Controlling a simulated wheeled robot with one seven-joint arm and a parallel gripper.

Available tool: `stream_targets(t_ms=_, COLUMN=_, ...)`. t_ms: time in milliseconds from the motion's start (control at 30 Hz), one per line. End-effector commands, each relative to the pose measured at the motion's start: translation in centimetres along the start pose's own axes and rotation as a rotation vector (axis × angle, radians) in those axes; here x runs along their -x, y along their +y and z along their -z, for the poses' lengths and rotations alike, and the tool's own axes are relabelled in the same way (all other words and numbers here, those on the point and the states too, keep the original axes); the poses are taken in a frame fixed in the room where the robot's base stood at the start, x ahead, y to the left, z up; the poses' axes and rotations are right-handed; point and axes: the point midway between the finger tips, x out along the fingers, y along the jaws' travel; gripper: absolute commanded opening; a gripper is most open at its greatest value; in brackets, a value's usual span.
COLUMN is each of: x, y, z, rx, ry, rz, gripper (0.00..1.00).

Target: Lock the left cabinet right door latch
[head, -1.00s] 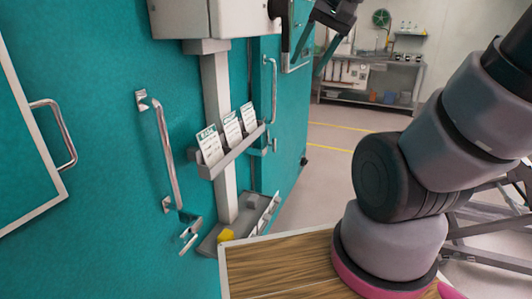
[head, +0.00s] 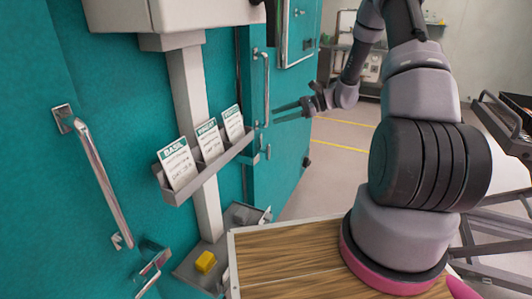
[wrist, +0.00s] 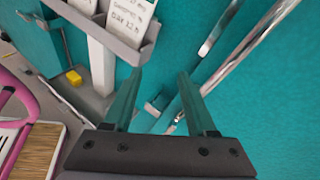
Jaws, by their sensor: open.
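The near teal cabinet (head: 40,220) has an upright bar handle (head: 100,175), with a metal latch (head: 150,268) below it at the lower left. The farther teal cabinet (head: 290,160) has its own bar handle (head: 267,85) and a small latch (head: 265,152) below. My gripper (head: 276,114) is open and empty, in front of the farther handle in the head view. In the wrist view the open fingers (wrist: 158,76) point at a teal face. Contact cannot be judged.
A grey rack (head: 180,190) of plant cards hangs on a pale post between the cabinets. Below it is a grey tray (head: 190,265) with a yellow block (head: 205,262). A shelf bench stands at the back. Open floor (head: 335,155) lies right of the cabinets.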

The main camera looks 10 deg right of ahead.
Motion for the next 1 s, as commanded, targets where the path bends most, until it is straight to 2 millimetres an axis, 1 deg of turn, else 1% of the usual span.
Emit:
stream_targets(t_ms=33, x=-0.4, y=-0.2, z=2.9, rx=-0.070, ry=-0.043, rz=0.045, gripper=0.57)
stream_targets(t_ms=67, x=-0.7, y=-0.5, z=4.3, rx=-0.106, ry=-0.068, rz=0.075, gripper=0.57)
stream_targets(t_ms=100, x=-0.9, y=-0.7, z=6.3, rx=-0.154, ry=-0.100, rz=0.114, gripper=0.57)
stream_targets(t_ms=167, x=-1.2, y=-0.9, z=9.2, rx=-0.222, ry=-0.144, rz=0.174, gripper=0.57)
stream_targets(t_ms=200, x=-1.4, y=-1.0, z=11.1, rx=-0.265, ry=-0.172, rz=0.215, gripper=0.57)
stream_targets(t_ms=300, x=-1.8, y=-0.8, z=15.3, rx=-0.360, ry=-0.229, rz=0.307, gripper=0.57)
stream_targets(t_ms=400, x=-2.0, y=-0.4, z=18.5, rx=-0.429, ry=-0.270, rz=0.380, gripper=0.57)
stream_targets(t_ms=433, x=-2.0, y=-0.3, z=19.2, rx=-0.444, ry=-0.279, rz=0.398, gripper=0.57)
stream_targets(t_ms=533, x=-2.1, y=0.1, z=21.0, rx=-0.483, ry=-0.300, rz=0.440, gripper=0.57)
stream_targets(t_ms=633, x=-2.4, y=0.1, z=21.8, rx=-0.498, ry=-0.309, rz=0.459, gripper=0.57)
stream_targets(t_ms=767, x=-3.5, y=-0.5, z=21.6, rx=-0.499, ry=-0.310, rz=0.460, gripper=0.57)
stream_targets(t_ms=1000, x=-7.4, y=-2.7, z=20.8, rx=-0.498, ry=-0.309, rz=0.457, gripper=0.57)
